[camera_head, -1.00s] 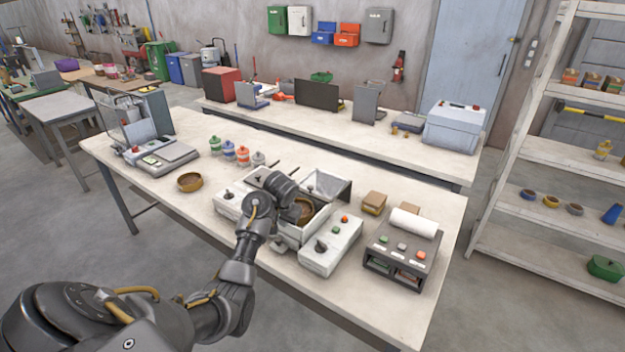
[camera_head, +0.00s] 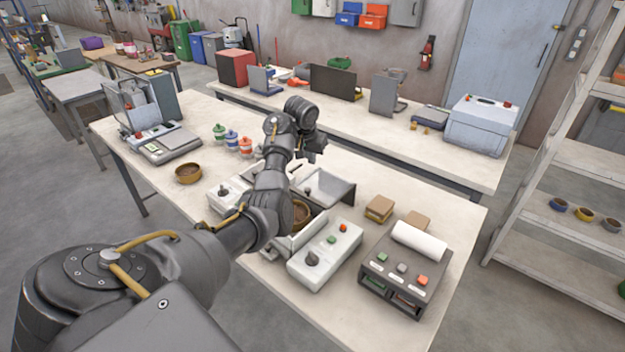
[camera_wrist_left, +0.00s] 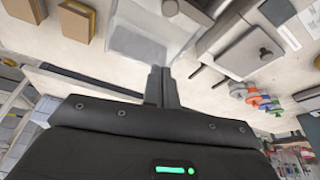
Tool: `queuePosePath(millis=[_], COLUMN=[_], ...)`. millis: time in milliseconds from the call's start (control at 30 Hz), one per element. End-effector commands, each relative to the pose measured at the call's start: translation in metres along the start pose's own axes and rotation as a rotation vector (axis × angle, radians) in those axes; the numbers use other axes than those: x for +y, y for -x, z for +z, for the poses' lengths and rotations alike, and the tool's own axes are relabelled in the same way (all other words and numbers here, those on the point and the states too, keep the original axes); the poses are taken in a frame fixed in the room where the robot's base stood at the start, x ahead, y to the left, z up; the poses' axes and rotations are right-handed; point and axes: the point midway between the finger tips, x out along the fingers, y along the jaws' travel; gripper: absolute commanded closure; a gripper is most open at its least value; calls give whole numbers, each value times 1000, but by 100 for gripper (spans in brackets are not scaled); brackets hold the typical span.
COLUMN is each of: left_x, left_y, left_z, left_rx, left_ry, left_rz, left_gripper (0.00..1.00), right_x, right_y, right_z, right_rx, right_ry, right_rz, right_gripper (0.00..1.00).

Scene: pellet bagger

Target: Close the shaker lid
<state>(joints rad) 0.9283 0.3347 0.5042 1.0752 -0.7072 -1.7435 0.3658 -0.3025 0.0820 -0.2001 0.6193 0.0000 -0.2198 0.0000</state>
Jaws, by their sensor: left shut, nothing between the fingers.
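The shaker is a white bench unit (camera_head: 343,243) with a grey-framed, clear lid (camera_head: 326,187) standing open at its back. A round brown pan (camera_head: 300,213) shows inside, partly hidden by my left arm. My left gripper (camera_head: 318,150) is above and behind the open lid, apart from it in the head view. In the left wrist view the fingers (camera_wrist_left: 161,85) are together and empty. The translucent lid (camera_wrist_left: 140,42) lies just beyond them there; I cannot tell whether they touch. My right gripper is out of view.
A dark button box with a white roll (camera_head: 418,241) and small brown boxes (camera_head: 380,208) stand to the right. Several coloured jars (camera_head: 231,138), a brown bowl (camera_head: 188,173) and a scale (camera_head: 170,145) stand to the left. A second bench (camera_head: 380,135) runs behind.

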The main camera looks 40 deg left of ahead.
Motion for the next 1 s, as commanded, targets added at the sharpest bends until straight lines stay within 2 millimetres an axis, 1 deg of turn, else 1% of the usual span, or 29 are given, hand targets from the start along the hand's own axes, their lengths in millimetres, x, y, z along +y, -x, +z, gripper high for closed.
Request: queuePosePath(millis=[100, 200, 400, 500, 600, 633, 667, 700, 900, 1000], left_x=[-1, -1, -3, -2, -2, -3, -2, -2, -2, -2], left_y=[-12, -30, -67, -82, -95, -98, -91, -89, -84, -82], left_z=[0, 1, 2, 2, 2, 2, 4, 8, 26, 32], left_rx=[-5, -7, -5, -4, -4, -3, -1, -1, -1, -1], left_ry=[0, -1, 2, 2, 3, 3, 2, 1, 1, 2], left_rz=[-3, -3, -3, -1, -3, -4, -3, -3, -3, -4], left_gripper=[100, 100, 100, 100, 100, 100, 100, 100, 100, 100], right_x=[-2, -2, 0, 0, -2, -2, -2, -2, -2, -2], right_y=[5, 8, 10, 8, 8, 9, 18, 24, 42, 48], right_z=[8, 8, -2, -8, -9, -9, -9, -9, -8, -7], right_rx=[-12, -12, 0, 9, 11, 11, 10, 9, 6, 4], right_ry=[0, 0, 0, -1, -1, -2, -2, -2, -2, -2], right_rz=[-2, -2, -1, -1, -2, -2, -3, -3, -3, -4], right_gripper=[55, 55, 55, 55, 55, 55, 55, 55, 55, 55])
